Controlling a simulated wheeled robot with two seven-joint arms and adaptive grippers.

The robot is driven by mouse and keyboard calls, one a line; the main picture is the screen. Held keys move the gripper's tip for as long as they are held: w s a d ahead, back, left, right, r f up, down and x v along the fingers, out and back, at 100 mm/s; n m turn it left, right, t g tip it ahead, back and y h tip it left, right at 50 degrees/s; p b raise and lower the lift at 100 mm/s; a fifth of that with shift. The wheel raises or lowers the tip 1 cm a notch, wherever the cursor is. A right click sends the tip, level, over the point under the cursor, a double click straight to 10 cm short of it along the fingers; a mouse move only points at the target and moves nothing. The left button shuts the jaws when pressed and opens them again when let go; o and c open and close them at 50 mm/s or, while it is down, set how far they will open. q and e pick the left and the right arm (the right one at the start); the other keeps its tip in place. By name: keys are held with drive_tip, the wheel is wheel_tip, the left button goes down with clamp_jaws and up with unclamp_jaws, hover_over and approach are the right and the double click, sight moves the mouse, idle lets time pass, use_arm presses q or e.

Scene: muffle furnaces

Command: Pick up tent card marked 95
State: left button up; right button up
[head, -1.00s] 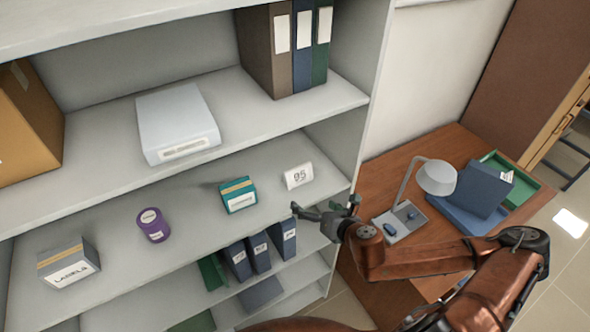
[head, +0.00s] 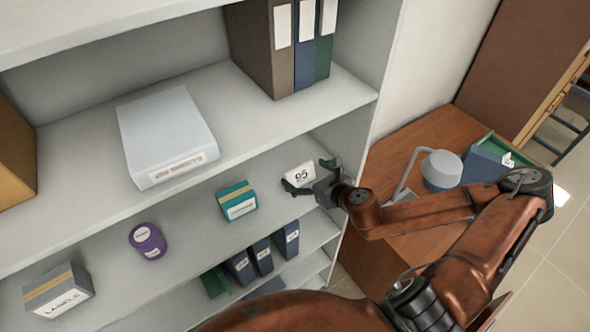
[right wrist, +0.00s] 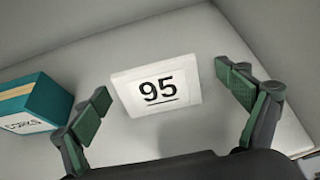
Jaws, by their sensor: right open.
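The tent card marked 95 (head: 299,177) is a small white card standing on the middle shelf near its right end. In the right wrist view the card (right wrist: 157,88) faces me, with a black 95 and a line under it. My right gripper (head: 311,174) is open right in front of the card. In the right wrist view its green-padded fingertips (right wrist: 164,88) are spread to the left and right of the card, apart from it. My left gripper is not in view.
A teal box (head: 237,201) stands left of the card, close to my left-hand finger in the wrist view. A purple tin (head: 147,241) and a labels box (head: 58,291) are farther left. The upper shelf holds a white box (head: 168,136) and binders. A desk with a lamp (head: 441,170) is right.

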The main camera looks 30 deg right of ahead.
sight(301, 171)
drive_tip(key=x, duration=0.2)
drive_tip(key=shift+w+a+f+b, duration=0.1)
drive_tip(key=shift+w+b, duration=0.2)
drive_tip(key=shift+w+a, duration=0.1)
drive_tip(key=shift+w, duration=0.2)
drive_tip(key=p+x, duration=0.1)
drive_tip(key=x, duration=0.2)
drive_tip(key=shift+w+a, duration=0.2)
drive_tip(key=shift+w+f, duration=0.1)
drive_tip(key=shift+w, duration=0.2)
drive_tip(key=shift+f, duration=0.15)
drive_tip(key=c, duration=0.6)
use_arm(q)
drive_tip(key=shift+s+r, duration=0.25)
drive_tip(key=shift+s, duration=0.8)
use_arm(e)
drive_tip(key=c, duration=0.8)
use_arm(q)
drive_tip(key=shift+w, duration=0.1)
use_arm(e)
drive_tip(key=shift+c, duration=0.8)
